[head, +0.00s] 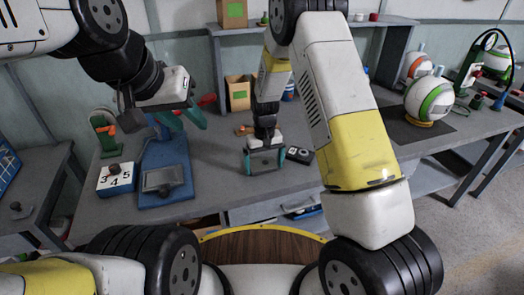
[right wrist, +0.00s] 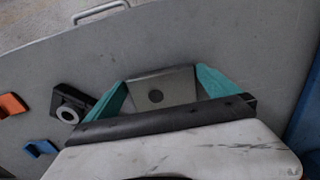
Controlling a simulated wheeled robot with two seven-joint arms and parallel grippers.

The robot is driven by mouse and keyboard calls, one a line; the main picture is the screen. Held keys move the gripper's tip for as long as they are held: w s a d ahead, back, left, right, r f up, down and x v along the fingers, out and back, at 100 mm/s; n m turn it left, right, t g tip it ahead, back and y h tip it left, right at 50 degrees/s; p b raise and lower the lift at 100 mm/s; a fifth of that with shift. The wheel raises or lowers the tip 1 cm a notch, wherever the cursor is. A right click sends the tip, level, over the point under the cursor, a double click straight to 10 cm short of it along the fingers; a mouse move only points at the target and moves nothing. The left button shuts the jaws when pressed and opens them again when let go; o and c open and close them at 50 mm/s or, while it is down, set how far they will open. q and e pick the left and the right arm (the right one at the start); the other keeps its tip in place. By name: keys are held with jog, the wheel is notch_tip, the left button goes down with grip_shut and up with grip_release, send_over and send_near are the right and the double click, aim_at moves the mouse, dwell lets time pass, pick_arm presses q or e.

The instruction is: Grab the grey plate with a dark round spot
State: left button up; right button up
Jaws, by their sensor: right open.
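The grey plate (right wrist: 172,82) with a dark round spot lies on the table in the right wrist view. It sits between the two teal fingers of my right gripper (right wrist: 160,85), which are spread on either side of it. Whether the fingers touch its edges is not clear. In the head view my right gripper (head: 265,161) points down at the table's middle, with the plate (head: 264,165) between its fingers. My left gripper (head: 180,119) hangs above the blue press at the left. Its teal fingers are partly hidden, so its opening is unclear.
The blue press (head: 165,190) stands left of the plate, beside a white number block (head: 117,178). A small black block with a pale ring (head: 299,154) is close on the plate's right. A white ball with a green band (head: 430,98) stands further right. Grey table (head: 220,190) is clear in front.

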jog(key=c, duration=1.5)
jog(key=shift+r, duration=0.1)
jog(key=shift+c, duration=0.2)
